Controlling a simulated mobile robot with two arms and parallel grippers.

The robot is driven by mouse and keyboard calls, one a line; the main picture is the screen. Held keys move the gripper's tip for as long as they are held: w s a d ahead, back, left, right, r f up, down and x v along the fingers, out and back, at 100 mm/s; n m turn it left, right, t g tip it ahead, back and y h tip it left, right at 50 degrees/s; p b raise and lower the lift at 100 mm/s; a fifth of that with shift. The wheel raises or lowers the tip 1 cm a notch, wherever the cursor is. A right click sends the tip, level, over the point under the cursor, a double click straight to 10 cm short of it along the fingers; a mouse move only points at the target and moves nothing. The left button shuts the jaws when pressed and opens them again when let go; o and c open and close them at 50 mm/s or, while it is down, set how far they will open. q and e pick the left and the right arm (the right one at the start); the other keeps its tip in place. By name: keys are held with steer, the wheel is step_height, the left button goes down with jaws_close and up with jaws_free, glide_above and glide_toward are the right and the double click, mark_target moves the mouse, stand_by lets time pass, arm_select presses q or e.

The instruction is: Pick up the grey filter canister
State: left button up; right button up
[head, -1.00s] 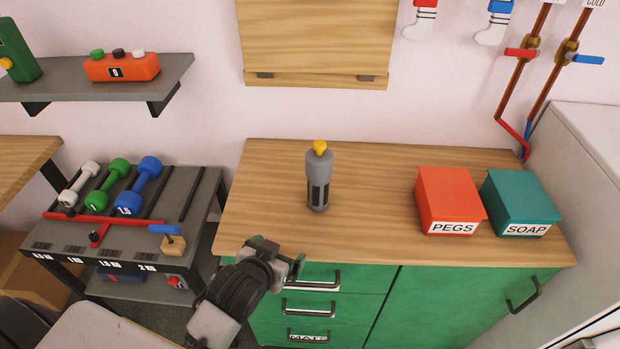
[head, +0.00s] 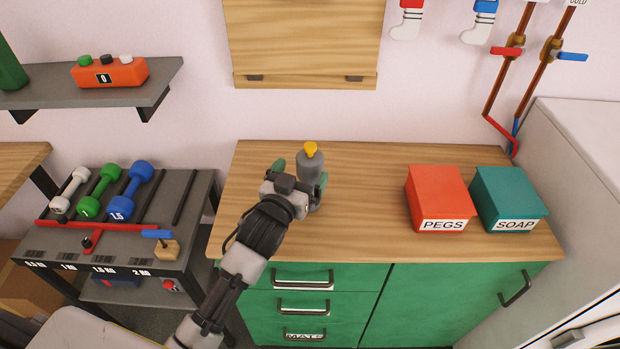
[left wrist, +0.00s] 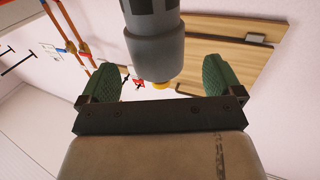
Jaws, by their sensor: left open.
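The grey filter canister (head: 311,166) stands upright on the wooden counter (head: 370,190), with a yellow knob on top. My left gripper (head: 300,178) is open at the canister, with one green finger on each side of it in the head view. In the left wrist view the canister (left wrist: 155,45) fills the upper middle, and the open left fingers (left wrist: 163,80) stand to its left and right with gaps visible. The canister's lower part is mostly hidden by the gripper in the head view. My right gripper is not in view.
A red PEGS box (head: 438,197) and a teal SOAP box (head: 508,198) stand to the right on the counter. A dumbbell rack (head: 190,215) is at the left. The counter between canister and red box is clear.

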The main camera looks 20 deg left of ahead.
mark_target(310, 161)
arm_select(q)
steer(key=w, duration=0.3)
steer(key=w+p, duration=0.1)
steer(key=shift+w+d, duration=0.25)
steer(key=shift+d, duration=0.15)
steer(key=c, duration=1.4)
steer(key=shift+c, duration=1.1)
steer(key=shift+r, duration=0.1)
